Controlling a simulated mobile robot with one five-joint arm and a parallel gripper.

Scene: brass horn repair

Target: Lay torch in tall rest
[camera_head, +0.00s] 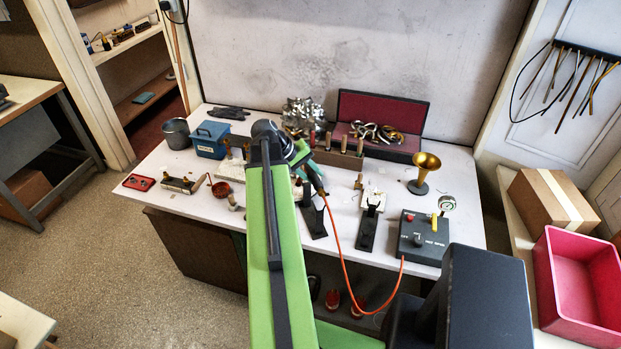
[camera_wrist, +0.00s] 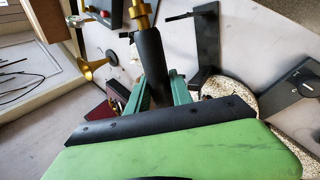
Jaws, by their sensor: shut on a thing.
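My gripper (camera_wrist: 157,92) is shut on the torch (camera_wrist: 153,58), a black handle with a brass fitting at its end. In the head view my gripper (camera_head: 299,160) is above the middle of the bench, partly hidden by my arm, and the torch (camera_head: 314,181) trails an orange hose. A black rest (camera_head: 313,219) stands just below the torch. I cannot tell which rest is taller.
The orange hose (camera_head: 342,256) loops to the grey control box (camera_head: 424,240) at the bench's front right. A brass bell (camera_head: 423,178) stands behind the box. A wooden block rack (camera_head: 338,157) and open red-lined case (camera_head: 385,112) are at the back.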

